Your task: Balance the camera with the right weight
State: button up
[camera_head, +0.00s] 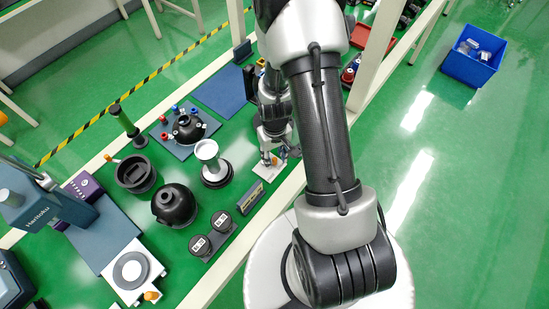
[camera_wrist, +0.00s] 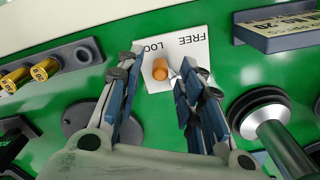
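My gripper (camera_wrist: 158,75) is open. In the wrist view its two blue-padded fingers stand apart on either side of an orange knob (camera_wrist: 160,69), with gaps beside it. The knob is on a white plate (camera_wrist: 187,45) marked FREE and LOCK. In the head view my gripper (camera_head: 270,146) is over this plate (camera_head: 268,171). Two brass weights (camera_wrist: 30,73) sit in a grey rack (camera_wrist: 82,56) at the wrist view's left; one rack hole looks empty. A black dome (camera_head: 175,205), perhaps a camera, stands left of my gripper; another dome (camera_head: 187,128) sits on a blue-grey tray.
A white-topped post (camera_head: 208,150) on a black base stands just left of my gripper. A label block (camera_head: 250,196) and two black discs (camera_head: 210,234) are nearer. A press-like machine (camera_head: 60,215) stands far left. A blue bin (camera_head: 472,58) is on the floor.

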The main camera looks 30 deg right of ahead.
jog(key=shift+f, duration=0.35)
jog(key=shift+c, duration=0.2)
grip_shut()
